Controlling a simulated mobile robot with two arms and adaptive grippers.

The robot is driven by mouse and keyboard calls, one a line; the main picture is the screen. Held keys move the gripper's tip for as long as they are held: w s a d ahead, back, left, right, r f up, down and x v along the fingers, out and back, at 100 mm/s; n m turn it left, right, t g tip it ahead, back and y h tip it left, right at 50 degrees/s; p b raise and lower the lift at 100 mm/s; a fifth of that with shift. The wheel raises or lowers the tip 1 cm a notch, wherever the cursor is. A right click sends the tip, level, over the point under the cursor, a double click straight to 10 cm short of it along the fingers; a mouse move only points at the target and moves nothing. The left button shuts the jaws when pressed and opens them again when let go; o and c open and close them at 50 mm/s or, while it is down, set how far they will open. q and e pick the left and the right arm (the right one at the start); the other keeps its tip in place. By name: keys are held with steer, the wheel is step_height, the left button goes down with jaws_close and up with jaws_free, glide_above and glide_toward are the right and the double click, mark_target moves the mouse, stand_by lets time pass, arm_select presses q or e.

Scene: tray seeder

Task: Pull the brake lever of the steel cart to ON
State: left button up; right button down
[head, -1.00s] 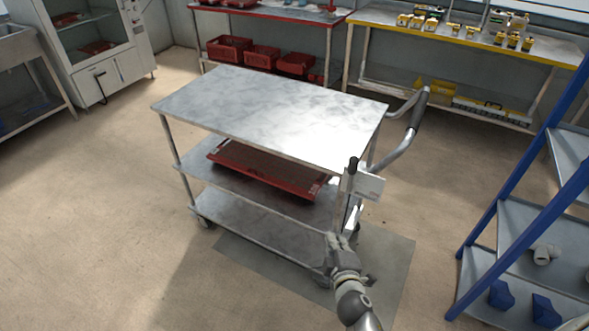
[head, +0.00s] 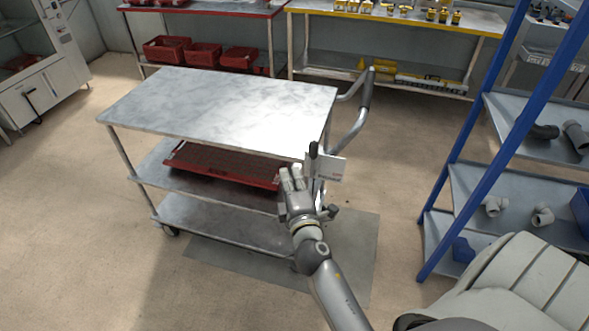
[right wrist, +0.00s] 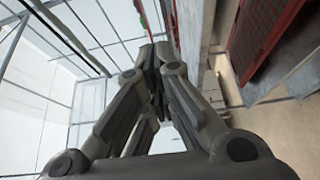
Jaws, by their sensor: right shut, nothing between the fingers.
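The steel cart (head: 215,103) stands in the middle of the head view, with a bare grey top and two lower shelves. Its brake lever (head: 313,153) shows at the near right corner as a short upright black grip. A small white plate (head: 332,168) sits just right of it; its print is too small to read. My right gripper (head: 291,172) is shut and empty, fingers pointing up, just left of and slightly below the lever, apparently apart from it. The shut fingers (right wrist: 152,60) fill the middle of the right wrist view, where I cannot make out the lever. My left gripper is not in view.
A red tray (head: 225,165) lies on the cart's middle shelf. The curved push handle (head: 357,125) sticks out at the cart's right end. A blue-framed rack (head: 462,135) with pipe fittings stands to the right. Open floor lies left of the cart.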

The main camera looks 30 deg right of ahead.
mark_target(313, 160)
steer(key=p+x, duration=0.1)
steer(key=x, duration=0.8)
steer(key=s+d+p, duration=0.1)
steer(key=s+d, duration=0.2)
